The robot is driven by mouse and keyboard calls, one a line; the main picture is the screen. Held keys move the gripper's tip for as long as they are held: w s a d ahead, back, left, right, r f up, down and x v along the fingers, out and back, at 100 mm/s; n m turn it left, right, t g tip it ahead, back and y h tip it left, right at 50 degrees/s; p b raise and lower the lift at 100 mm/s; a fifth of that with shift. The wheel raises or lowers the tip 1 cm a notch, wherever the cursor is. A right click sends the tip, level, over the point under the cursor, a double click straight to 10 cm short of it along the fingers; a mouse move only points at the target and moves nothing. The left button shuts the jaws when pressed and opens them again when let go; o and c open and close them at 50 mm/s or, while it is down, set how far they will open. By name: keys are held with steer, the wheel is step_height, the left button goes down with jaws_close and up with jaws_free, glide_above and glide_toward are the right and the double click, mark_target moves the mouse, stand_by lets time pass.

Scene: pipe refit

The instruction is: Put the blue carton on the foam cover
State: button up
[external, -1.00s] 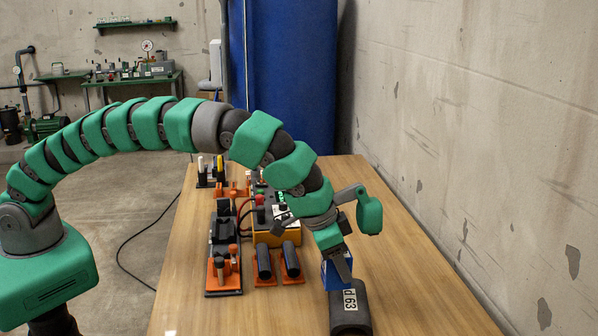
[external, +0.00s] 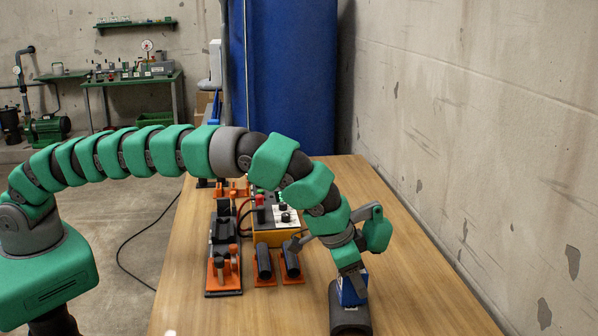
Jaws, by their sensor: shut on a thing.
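The blue carton (external: 351,292) is near the front of the table, with my gripper (external: 351,274) shut on its upper part from above. The foam cover (external: 350,318) is a dark grey, rounded tube-like piece lying on the table. The carton is in front of the cover's upper surface in the picture and hides the middle of it, including its white label. The carton looks about upright. I cannot tell whether its underside touches the cover or hovers just above it.
A yellow and black control box (external: 274,222) stands left of my gripper. Two black cylinders on orange stands (external: 264,262) and a dark rack with orange parts (external: 224,255) are further left. The wooden table (external: 425,270) is clear on the right, up to the concrete wall.

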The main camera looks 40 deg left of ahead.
steer(key=shift+f, duration=0.25)
steer(key=o, duration=1)
steer(key=shift+c, duration=0.2)
steer(key=v, duration=1.2)
steer(key=shift+r, duration=0.1)
